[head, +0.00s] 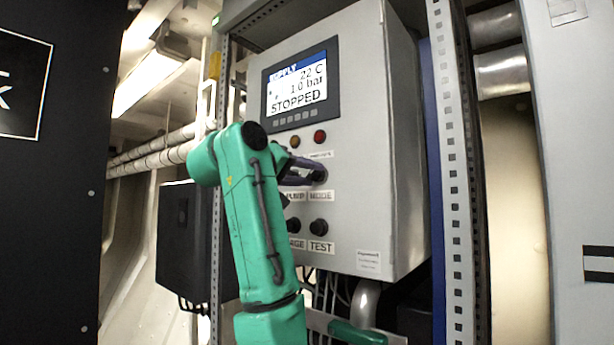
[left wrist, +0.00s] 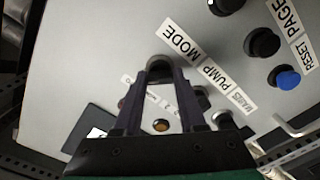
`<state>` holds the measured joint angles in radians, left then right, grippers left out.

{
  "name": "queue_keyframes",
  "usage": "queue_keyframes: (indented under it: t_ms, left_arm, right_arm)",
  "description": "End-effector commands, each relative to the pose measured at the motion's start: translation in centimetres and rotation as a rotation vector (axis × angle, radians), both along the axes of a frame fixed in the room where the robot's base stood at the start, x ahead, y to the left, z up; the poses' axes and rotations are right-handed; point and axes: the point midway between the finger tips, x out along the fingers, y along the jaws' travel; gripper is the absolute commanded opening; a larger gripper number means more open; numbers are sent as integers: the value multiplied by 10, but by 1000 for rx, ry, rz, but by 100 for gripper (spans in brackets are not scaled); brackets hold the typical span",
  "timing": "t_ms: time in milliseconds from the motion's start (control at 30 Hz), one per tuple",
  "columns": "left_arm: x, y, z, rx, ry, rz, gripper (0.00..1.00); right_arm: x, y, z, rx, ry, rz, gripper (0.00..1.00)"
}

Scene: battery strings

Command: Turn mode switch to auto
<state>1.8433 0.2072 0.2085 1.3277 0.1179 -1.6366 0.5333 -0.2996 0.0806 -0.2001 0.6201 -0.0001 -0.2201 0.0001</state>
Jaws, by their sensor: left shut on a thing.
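The mode switch is a black rotary knob (head: 320,176) above the MODE label (head: 321,196) on the grey control cabinet. My left gripper (head: 312,176) reaches it from the left, its fingers shut on the knob. In the left wrist view the dark knob (left wrist: 159,68) sits between the fingertips of the left gripper (left wrist: 160,80), next to the MODE label (left wrist: 181,38). The fingers hide part of the knob, and I cannot read which position it points to. The display (head: 299,88) shows 22 C, 1.0 bar and STOPPED. My right gripper is not in view.
Amber and red lamps (head: 320,136) sit above the switch. The TEST knob (head: 318,227) is below it, with another knob to its left. A blue button (left wrist: 286,78) shows in the left wrist view. A perforated rack post (head: 453,150) stands right of the cabinet.

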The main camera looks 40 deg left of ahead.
Motion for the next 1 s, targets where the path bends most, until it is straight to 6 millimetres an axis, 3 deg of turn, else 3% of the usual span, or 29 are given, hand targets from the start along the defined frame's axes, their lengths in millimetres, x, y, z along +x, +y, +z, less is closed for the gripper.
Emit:
queue_keyframes:
  t_ms: [467, 500, 567, 867, 1000]
  left_arm:
    - [-1, 0, 4, 16, -10, 2, 0]
    - [-1, 0, 4, 16, -10, 2, 51]
    - [-1, 0, 3, 16, -10, 1, 70]
    - [-1, 0, 1, 14, -5, 1, 70]
    - [-17, 0, -1, 14, -8, 3, 70]
  right_arm:
    - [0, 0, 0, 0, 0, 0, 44]
    - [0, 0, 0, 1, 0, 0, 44]
    - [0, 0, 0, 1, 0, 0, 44]
    - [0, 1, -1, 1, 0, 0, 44]
    - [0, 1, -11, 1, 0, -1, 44]
